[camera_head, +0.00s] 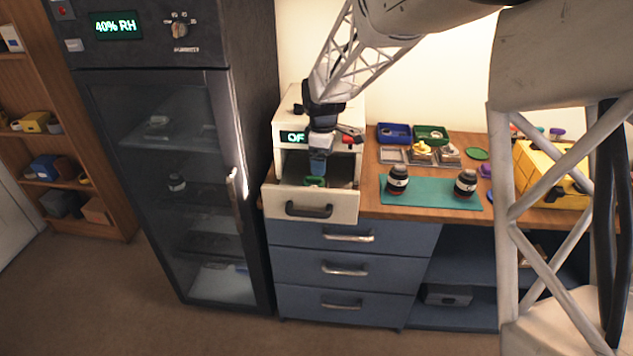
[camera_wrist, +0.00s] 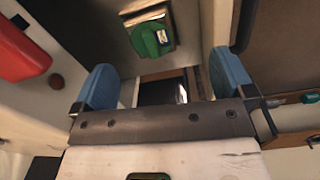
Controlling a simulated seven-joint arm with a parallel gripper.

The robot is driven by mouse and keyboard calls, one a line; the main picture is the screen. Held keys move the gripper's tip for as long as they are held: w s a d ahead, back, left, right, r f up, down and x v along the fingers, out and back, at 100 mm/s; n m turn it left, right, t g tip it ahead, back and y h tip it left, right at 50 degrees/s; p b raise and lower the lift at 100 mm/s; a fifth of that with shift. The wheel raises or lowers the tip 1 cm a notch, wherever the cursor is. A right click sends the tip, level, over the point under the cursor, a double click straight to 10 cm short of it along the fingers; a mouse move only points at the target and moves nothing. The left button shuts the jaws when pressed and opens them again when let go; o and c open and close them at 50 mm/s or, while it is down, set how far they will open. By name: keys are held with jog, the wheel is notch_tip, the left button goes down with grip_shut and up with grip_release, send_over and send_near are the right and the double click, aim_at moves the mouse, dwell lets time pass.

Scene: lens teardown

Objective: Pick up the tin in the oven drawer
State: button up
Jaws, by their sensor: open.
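The oven drawer (camera_head: 278,202) is pulled out of the small white oven (camera_head: 288,108) on the counter. The tin (camera_wrist: 143,15) lies on the drawer's dark floor, a small square metallic tin with a green piece (camera_wrist: 146,40) on it. In the head view the green piece (camera_head: 315,181) shows low inside the drawer, while the tin is mostly hidden. My gripper (camera_head: 318,165) points down over the drawer, just above the green piece. In the wrist view its blue fingers (camera_wrist: 163,80) are apart with nothing between them, and the tin lies beyond them near the top.
A red knob (camera_head: 348,140) sticks out on the oven front near my gripper. A teal mat (camera_head: 430,192) with two dark jars (camera_head: 397,180) lies to the right. Blue (camera_head: 393,132) and green trays (camera_head: 431,133) stand behind. A tall dark cabinet (camera_head: 165,180) borders the left.

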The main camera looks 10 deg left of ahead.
aim_at(314, 177)
jog(key=shift+n, duration=0.6)
jog(key=w+a+f, duration=0.2)
jog(key=a, duration=0.1)
jog(key=shift+f, duration=0.4)
jog(key=shift+f, duration=1.3)
jog(key=shift+w+d+f, duration=0.1)
jog(key=shift+f, duration=1.2)
jog(key=shift+w+d+f, duration=0.1)
jog(key=shift+f, duration=1.2)
jog(key=c, duration=0.9)
jog(key=shift+c, duration=0.2)
